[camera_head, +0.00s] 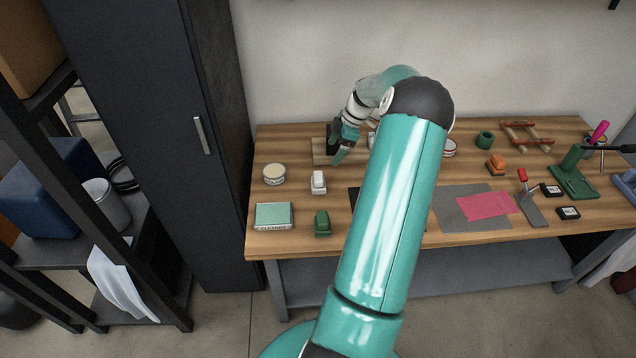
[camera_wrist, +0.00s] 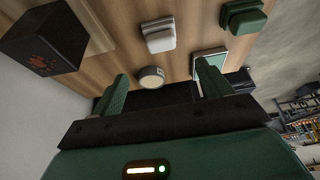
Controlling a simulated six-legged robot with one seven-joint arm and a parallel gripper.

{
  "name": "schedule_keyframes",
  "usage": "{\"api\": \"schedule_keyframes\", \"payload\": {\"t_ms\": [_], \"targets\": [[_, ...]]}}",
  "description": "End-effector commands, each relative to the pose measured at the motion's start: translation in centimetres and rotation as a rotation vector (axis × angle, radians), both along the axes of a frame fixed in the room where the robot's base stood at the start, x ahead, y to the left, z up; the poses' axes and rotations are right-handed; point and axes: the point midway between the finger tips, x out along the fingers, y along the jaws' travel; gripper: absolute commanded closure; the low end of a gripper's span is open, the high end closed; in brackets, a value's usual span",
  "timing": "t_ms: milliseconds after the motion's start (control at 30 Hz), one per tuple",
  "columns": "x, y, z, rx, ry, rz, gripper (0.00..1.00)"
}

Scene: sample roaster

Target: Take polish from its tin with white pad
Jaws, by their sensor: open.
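The round polish tin (camera_head: 274,174) with a cream top stands at the left back of the bench; it also shows in the wrist view (camera_wrist: 151,77), between my fingers but beyond them. The white pad (camera_head: 318,181) sits on the bench to the right of the tin. In the wrist view the white pad (camera_wrist: 158,36) is above the tin in the picture. My gripper (camera_head: 341,153) is open and empty, above the bench behind and to the right of the white pad. Its two fingers show apart in the wrist view (camera_wrist: 162,68).
A green pad (camera_head: 322,224) and a flat green-topped tin (camera_head: 273,215) lie near the front left edge. A dark box with a red mark (camera_wrist: 42,40) stands near my gripper. Sheets, small blocks and tools occupy the right side. My arm hides the bench's middle.

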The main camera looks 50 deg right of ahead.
Motion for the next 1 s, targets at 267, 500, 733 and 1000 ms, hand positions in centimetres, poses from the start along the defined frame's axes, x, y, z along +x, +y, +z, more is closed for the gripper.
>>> {"api": "schedule_keyframes", "payload": {"t_ms": [267,500,733,1000], "targets": [[1.7,1.7,-4.9,0.004,0.002,0.005,0.22],[2.4,2.3,-7.2,0.002,0.003,0.003,0.22],[3.1,3.1,-9.4,0.004,0.003,0.004,0.22],[4.0,3.8,-12.0,0.001,0.002,0.002,0.22]]}}
